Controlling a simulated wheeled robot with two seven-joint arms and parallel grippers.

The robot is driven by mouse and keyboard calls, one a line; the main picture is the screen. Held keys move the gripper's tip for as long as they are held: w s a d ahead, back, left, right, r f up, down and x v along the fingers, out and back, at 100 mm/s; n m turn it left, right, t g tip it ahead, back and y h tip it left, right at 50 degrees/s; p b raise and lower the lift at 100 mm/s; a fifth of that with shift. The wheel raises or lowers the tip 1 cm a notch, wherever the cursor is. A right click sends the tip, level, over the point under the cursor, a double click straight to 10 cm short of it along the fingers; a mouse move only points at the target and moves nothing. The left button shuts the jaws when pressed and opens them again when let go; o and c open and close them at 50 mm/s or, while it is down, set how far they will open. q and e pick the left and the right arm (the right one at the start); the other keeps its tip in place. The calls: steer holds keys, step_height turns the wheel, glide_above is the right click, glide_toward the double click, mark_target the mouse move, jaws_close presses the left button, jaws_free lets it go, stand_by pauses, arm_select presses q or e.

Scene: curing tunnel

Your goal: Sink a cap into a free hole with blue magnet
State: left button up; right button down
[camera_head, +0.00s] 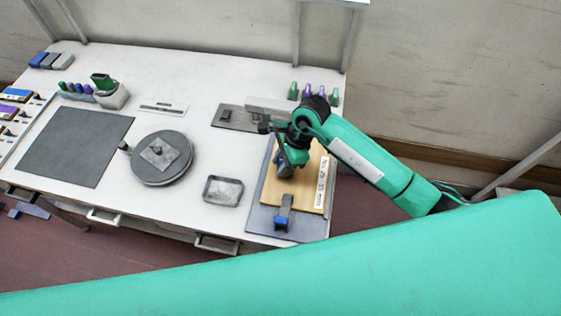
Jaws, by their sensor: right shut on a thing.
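My right gripper (285,163) is over the wooden board (309,188) on the right of the table. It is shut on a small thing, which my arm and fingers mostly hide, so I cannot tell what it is. The board lies on a dark blue-grey mat (259,223). A grey piece with a blue end (282,222) stands at the board's near edge. I cannot make out any cap, hole or magnet for certain. My left gripper is not in view.
A round dark turntable (162,172), a small grey tray (223,191) and a dark square mat (74,148) lie to the left. Green and purple bottles (307,91) stand behind my right arm. White table surface is free between them.

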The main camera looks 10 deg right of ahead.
steer(key=shift+b, duration=0.4)
stand_by(0.9)
steer(key=shift+f+b, duration=0.85)
stand_by(1.2)
steer(key=shift+f+b, duration=0.1)
steer(key=shift+b, duration=0.25)
stand_by(1.1)
steer(key=shift+s+d, duration=0.15)
stand_by(0.5)
steer(key=shift+r+p, duration=1.45)
steer(key=shift+r, duration=2.1)
